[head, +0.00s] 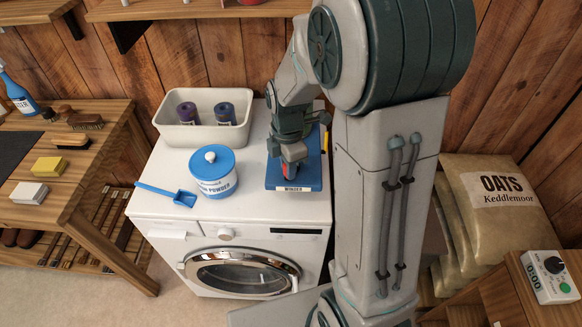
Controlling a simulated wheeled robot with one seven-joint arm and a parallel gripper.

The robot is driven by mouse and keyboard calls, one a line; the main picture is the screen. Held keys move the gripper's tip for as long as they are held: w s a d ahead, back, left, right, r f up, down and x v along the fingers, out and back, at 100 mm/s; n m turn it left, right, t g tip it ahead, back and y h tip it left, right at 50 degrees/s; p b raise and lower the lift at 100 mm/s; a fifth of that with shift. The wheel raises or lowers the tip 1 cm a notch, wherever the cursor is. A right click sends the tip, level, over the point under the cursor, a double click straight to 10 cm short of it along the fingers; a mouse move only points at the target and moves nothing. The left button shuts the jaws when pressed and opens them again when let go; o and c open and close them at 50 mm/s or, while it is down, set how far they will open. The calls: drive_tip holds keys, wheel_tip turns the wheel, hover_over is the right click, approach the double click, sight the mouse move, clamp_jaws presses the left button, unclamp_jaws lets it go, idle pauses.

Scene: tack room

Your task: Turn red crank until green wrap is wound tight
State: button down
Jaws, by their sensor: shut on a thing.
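The blue winder (312,172), with a "WINDER" label on its front edge, sits on top of the white washing machine at its right side. My gripper (291,162) points down over the winder and is shut on the red crank (294,152). Only small red parts of the crank show around the fingers. The green wrap cannot be made out; my gripper and arm cover much of the winder, so how tight any wrap is cannot be told.
On the washer (150,205) stand a cream bin (192,137) with two dark rolls, a powder tub (212,175) and a blue scoop (170,194). A wooden bench (85,185) with brushes is at left. Oats sacks (490,220) and a timer box (550,277) are at right.

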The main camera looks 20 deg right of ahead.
drive_tip(key=m, duration=0.2)
drive_tip(key=w+a+m+b, duration=0.1)
drive_tip(key=m, duration=0.2)
drive_tip(key=shift+w+a+m+b, duration=0.25)
drive_tip(key=shift+w+m+b, duration=0.05)
drive_tip(key=shift+w, duration=0.1)
drive_tip(key=m, duration=0.1)
drive_tip(key=w+m, duration=0.1)
drive_tip(key=m, duration=0.1)
drive_tip(key=w+m+b, duration=0.1)
drive_tip(key=m, duration=0.1)
drive_tip(key=shift+a, duration=0.2)
drive_tip(key=m, duration=0.2)
drive_tip(key=w+m, duration=0.1)
drive_tip(key=m, duration=0.1)
drive_tip(key=w+m+b, duration=0.1)
drive_tip(key=shift+w+d+m, duration=0.1)
drive_tip(key=shift+d+m, duration=0.15)
drive_tip(key=shift+m, duration=0.15)
drive_tip(key=shift+w+d+m, duration=0.25)
drive_tip(key=shift+m, duration=0.7)
drive_tip(key=shift+w+d+m, duration=0.25)
drive_tip(key=shift+w+m, duration=0.05)
drive_tip(key=shift+m, duration=0.7)
drive_tip(key=shift+w+d+m, duration=0.25)
drive_tip(key=shift+m, duration=0.7)
drive_tip(key=c, duration=1.2)
unclamp_jaws()
wheel_tip(320, 180, up, 14)
drive_tip(key=b, duration=0.1)
